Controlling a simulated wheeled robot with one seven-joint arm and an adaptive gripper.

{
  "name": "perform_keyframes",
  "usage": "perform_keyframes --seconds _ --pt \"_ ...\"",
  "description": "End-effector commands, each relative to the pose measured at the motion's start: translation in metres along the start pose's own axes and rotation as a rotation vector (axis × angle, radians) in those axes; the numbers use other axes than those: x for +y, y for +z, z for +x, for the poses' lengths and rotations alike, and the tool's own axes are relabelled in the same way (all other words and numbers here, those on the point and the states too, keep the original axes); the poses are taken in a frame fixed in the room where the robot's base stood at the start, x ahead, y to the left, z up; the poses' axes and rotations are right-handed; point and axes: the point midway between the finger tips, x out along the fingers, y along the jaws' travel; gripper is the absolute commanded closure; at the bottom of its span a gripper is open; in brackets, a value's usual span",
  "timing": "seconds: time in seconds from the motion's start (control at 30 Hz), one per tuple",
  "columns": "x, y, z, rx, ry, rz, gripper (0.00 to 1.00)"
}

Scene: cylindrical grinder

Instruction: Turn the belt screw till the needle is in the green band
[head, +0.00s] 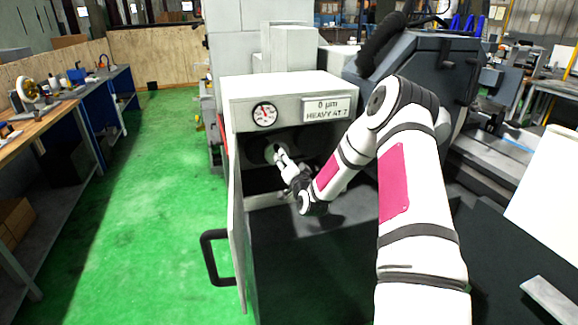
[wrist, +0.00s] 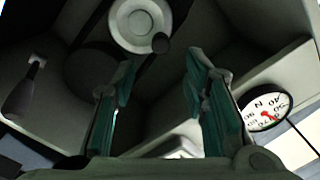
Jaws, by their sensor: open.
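My gripper (head: 279,152) reaches into the open bay of the grinder cabinet in the head view. In the wrist view my gripper (wrist: 160,85) is open, its two teal-padded fingers apart with nothing between them. Beyond the fingertips is a pale round wheel (wrist: 132,22) with a small dark knob (wrist: 161,43) at its edge; I cannot tell whether this is the belt screw. The dial gauge (head: 265,114) is on the cabinet front, upper left. It also shows in the wrist view (wrist: 268,112) with a red needle.
A sign (head: 326,108) is beside the gauge. The cabinet door (head: 238,235) stands open with a black handle (head: 208,262). A dark bottle-like shape (wrist: 22,92) is at the left of the wrist view. The green floor (head: 160,190) at left is clear beside a workbench (head: 60,110).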

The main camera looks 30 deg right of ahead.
Motion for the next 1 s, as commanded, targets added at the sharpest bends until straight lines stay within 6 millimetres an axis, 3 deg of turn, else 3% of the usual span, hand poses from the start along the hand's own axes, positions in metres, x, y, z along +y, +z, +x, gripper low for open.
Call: perform_keyframes --seconds 0.1,0.3,1.0 --pt "0.000 0.000 -0.017 0.000 0.000 -0.001 0.59" --pt "0.000 -0.001 -0.029 0.001 0.000 -0.001 0.59" --pt "0.000 0.000 -0.030 0.001 -0.001 0.000 0.59"
